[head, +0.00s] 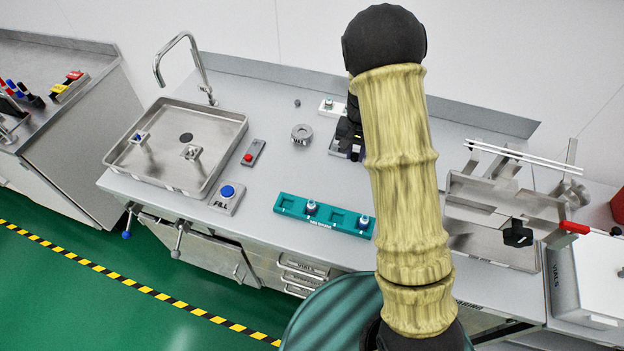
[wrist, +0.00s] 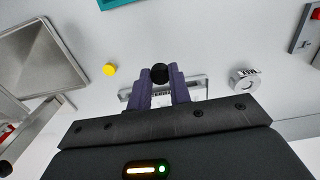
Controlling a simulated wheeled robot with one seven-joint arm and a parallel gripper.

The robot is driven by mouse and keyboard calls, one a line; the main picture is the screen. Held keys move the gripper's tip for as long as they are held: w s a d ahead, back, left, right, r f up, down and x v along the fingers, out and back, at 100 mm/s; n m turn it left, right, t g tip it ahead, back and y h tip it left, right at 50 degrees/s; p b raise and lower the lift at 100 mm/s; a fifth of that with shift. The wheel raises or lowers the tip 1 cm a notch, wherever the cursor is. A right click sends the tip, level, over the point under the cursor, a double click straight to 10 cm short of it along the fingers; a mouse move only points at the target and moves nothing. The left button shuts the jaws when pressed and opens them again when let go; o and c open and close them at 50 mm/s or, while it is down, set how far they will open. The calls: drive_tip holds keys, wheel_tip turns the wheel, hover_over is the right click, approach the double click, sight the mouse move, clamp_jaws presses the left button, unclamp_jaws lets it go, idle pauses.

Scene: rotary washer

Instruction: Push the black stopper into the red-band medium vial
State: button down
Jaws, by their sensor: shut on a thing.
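In the wrist view my gripper (wrist: 160,78) has its two purple fingers closed on the black stopper (wrist: 160,72), whose round dark end shows between the fingertips. In the head view the gripper (head: 348,143) is mostly hidden behind my arm, over the counter right of the ring-shaped part. Two small vials, a left one (head: 311,207) and a right one (head: 363,222), stand in the teal rack (head: 337,216), apart from the gripper. I cannot make out a red band on either vial, so I cannot tell which is the red-band medium vial.
A grey ring-shaped part (head: 301,134) lies left of the gripper. A small white block (head: 328,112) stands behind. A sink (head: 172,172), a red-button box (head: 253,153) and a blue-button FILL box (head: 228,196) are left. A metal fixture (head: 490,225) stands right.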

drive_tip(key=s+a+f+m+p, duration=0.1)
drive_tip(key=s+a+p, duration=0.1)
drive_tip(key=s+a, duration=0.2)
drive_tip(key=s+a+f+m+p, duration=0.1)
drive_tip(key=s+a+m+p, duration=0.1)
drive_tip(key=a, duration=0.6)
drive_tip(key=shift+s+a+f+p, duration=0.2)
drive_tip(key=shift+s+p, duration=0.1)
drive_tip(key=shift+s, duration=0.55)
drive_tip(key=shift+f+b, duration=2.4)
drive_tip(key=shift+f, duration=0.75)
drive_tip(key=shift+f, duration=0.4)
idle(0.4)
drive_tip(key=c, duration=1.2)
unclamp_jaws()
